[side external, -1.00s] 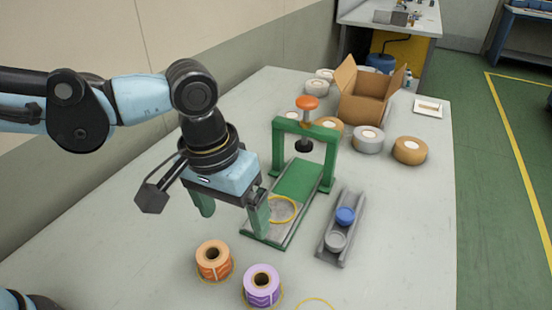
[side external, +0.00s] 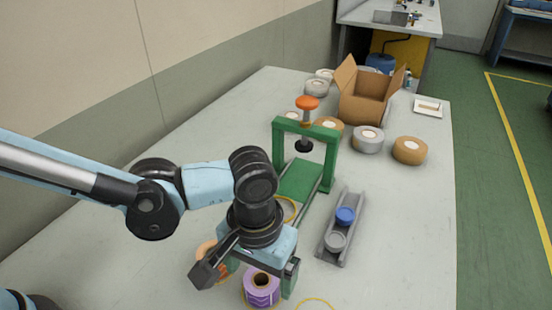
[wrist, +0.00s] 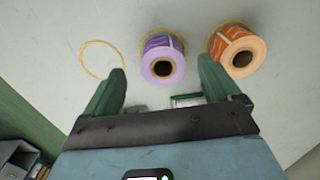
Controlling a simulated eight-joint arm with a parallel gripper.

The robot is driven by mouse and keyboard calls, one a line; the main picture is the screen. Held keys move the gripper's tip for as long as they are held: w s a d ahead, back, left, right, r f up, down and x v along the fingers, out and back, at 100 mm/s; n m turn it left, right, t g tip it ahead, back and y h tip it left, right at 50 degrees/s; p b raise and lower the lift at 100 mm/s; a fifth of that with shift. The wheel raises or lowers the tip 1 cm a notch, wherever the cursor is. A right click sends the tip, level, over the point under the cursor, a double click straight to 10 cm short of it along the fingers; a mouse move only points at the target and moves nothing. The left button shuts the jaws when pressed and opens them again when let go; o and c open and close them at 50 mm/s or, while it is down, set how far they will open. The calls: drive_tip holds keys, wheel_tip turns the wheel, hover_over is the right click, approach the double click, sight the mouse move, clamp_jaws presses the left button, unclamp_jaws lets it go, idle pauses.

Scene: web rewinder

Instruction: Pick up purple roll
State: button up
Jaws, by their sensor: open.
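The purple roll (side external: 261,287) stands upright on the table near the front edge of the side view, inside a yellow ring marking. It also shows in the wrist view (wrist: 162,62), between and beyond my open fingers. My gripper (side external: 262,283) is open and empty, above and close to the purple roll, with its fingers on either side in the picture. In the wrist view my gripper (wrist: 160,88) has its green fingers spread apart. Whether the fingers reach down around the roll is hard to tell. An orange roll (wrist: 238,55) stands beside the purple one, partly hidden by my gripper in the side view.
A green press frame (side external: 330,160) with an orange knob stands behind my gripper. A grey tray (side external: 328,253) holding a blue and a grey cap lies to the right. An empty yellow ring (side external: 314,303) is near the front. A cardboard box (side external: 362,108) and several tape rolls stand farther back.

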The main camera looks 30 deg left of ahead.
sight(259, 283)
drive_tip(key=shift+a+f, duration=0.15)
drive_tip(key=shift+f, duration=2.35)
drive_tip(key=shift+c, duration=0.5)
drive_tip(key=c, duration=1)
drive_tip(key=shift+r, duration=0.1)
drive_tip(key=shift+r, duration=0.55)
drive_tip(key=r, duration=0.1)
drive_tip(key=s+r, duration=0.1)
drive_tip(key=r, duration=0.1)
drive_tip(key=shift+s+r, duration=0.15)
drive_tip(key=shift+r, duration=0.1)
drive_tip(key=s+d+r, duration=0.2)
drive_tip(key=s+r, duration=0.4)
drive_tip(key=s, duration=0.4)
drive_tip(key=shift+d, duration=0.25)
drive_tip(key=shift+s+r, duration=0.1)
